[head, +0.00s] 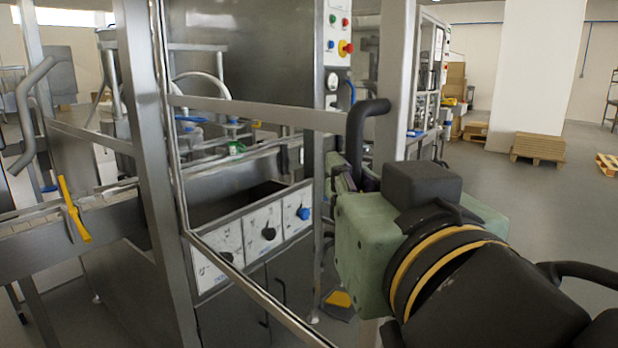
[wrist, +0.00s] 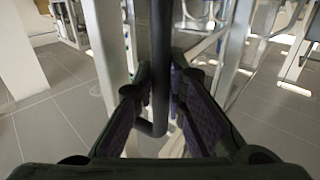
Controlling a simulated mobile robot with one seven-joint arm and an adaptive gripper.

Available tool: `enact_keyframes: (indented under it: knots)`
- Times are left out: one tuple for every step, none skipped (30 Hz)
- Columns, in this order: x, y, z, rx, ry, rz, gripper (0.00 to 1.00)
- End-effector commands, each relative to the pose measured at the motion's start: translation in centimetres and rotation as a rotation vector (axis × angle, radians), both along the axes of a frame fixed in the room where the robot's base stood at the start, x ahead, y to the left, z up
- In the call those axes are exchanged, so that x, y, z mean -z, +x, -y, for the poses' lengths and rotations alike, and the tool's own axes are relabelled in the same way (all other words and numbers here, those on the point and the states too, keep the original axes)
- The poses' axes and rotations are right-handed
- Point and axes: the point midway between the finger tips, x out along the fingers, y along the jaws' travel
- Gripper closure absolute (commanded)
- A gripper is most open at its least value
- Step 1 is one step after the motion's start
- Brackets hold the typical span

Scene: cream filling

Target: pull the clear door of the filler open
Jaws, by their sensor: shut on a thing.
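The clear door of the filler has a metal frame; its middle rail (head: 255,110) and lower rail (head: 255,288) cross the head view. The lower rail slants away from the filler's front panel toward me, so the door looks swung partly out. The dark door handle (head: 367,112) is at the right end of the middle rail. My gripper (head: 345,182) is shut on this handle. In the wrist view the handle (wrist: 161,60) stands upright between the fingers of my gripper (wrist: 160,88). In the head view, my gripper hides the handle's lower part.
The filler's front panel (head: 262,236) with knobs is behind the door. A metal post (head: 397,75) rises close behind my gripper. A conveyor (head: 75,232) with a yellow lever (head: 72,208) is at left. Pallets (head: 538,148) stand far right, with open floor before them.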

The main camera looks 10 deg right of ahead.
Motion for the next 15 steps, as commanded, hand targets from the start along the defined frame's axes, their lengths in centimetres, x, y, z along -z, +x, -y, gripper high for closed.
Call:
enact_keyframes:
  knots:
    - [0.01, 0.01, -0.02, 0.000, -0.002, -0.001, 1.00]
    - [0.01, 0.01, -0.02, 0.000, -0.002, -0.001, 1.00]
    - [0.01, 0.01, -0.02, -0.001, -0.002, -0.001, 1.00]
    - [0.01, 0.01, -0.02, -0.001, -0.002, -0.001, 1.00]
    - [0.01, 0.01, -0.02, -0.001, -0.002, 0.000, 1.00]
    - [0.01, 0.02, -0.02, -0.001, -0.002, 0.000, 1.00]
    - [0.01, 0.02, -0.02, -0.001, -0.002, 0.000, 0.86]
    - [0.00, 0.02, -0.02, -0.001, -0.002, 0.000, 0.84]
    - [0.00, 0.02, -0.02, -0.001, -0.002, 0.000, 0.81]
    - [0.00, 0.02, -0.02, -0.001, -0.001, 0.000, 0.79]
    - [0.00, 0.02, -0.02, -0.001, -0.001, 0.000, 0.77]
    - [0.00, 0.02, -0.01, -0.001, -0.001, 0.000, 0.75]
    - [0.00, 0.02, -0.01, -0.001, -0.001, 0.000, 0.73]
    - [0.00, 0.02, -0.01, -0.001, -0.001, 0.000, 0.71]
    - [-0.01, 0.02, -0.01, -0.001, -0.001, 0.000, 0.68]
